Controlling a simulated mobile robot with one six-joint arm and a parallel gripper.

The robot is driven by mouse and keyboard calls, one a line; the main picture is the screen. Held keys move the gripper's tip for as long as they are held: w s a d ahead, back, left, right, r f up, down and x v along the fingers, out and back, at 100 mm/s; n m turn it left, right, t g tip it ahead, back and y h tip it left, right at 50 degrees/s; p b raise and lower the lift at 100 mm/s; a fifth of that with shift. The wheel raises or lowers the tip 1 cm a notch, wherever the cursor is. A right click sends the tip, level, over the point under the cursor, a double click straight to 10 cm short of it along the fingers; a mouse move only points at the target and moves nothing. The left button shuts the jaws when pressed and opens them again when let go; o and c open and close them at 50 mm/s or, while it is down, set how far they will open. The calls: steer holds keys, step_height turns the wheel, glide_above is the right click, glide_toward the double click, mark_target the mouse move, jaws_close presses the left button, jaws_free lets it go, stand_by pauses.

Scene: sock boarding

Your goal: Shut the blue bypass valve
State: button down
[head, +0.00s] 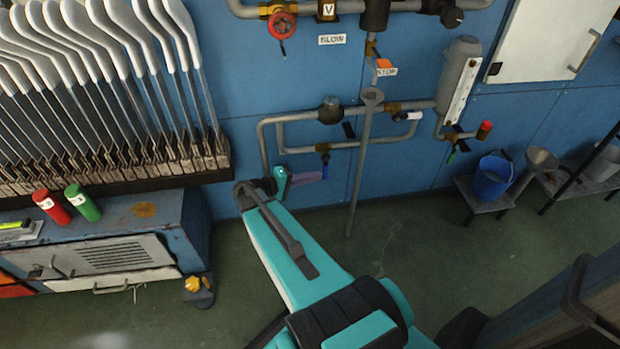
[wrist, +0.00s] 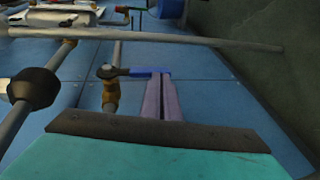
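The blue bypass valve (head: 323,149) sits on the lower loop of grey pipe on the blue wall. Its brass body (wrist: 110,95) and blue lever (wrist: 152,72) show in the wrist view. In the head view the lever hangs down, crosswise to its horizontal pipe. My gripper (head: 322,173) reaches from the left, with its purple fingers close together beside the lever. Only a thin dark line shows between the fingers. I cannot tell whether they touch the lever.
A grey standpipe with a funnel top (head: 371,97) stands just right of the valve. A white-handled valve (head: 407,116) and a red-handled valve (head: 282,26) are on nearby pipes. A blue bucket (head: 492,177) stands at the right. A cabinet (head: 112,240) stands at the left.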

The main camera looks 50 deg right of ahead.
steer(key=shift+s+d+f, duration=0.1)
steer(key=shift+f, duration=0.05)
steer(key=w+f+v, duration=0.1)
steer(key=f+v, duration=0.2)
steer(key=v, duration=1)
steer(key=shift+w+a+r+p, duration=0.2)
steer(key=shift+w+a+p, duration=0.1)
steer(key=shift+a+p, duration=0.15)
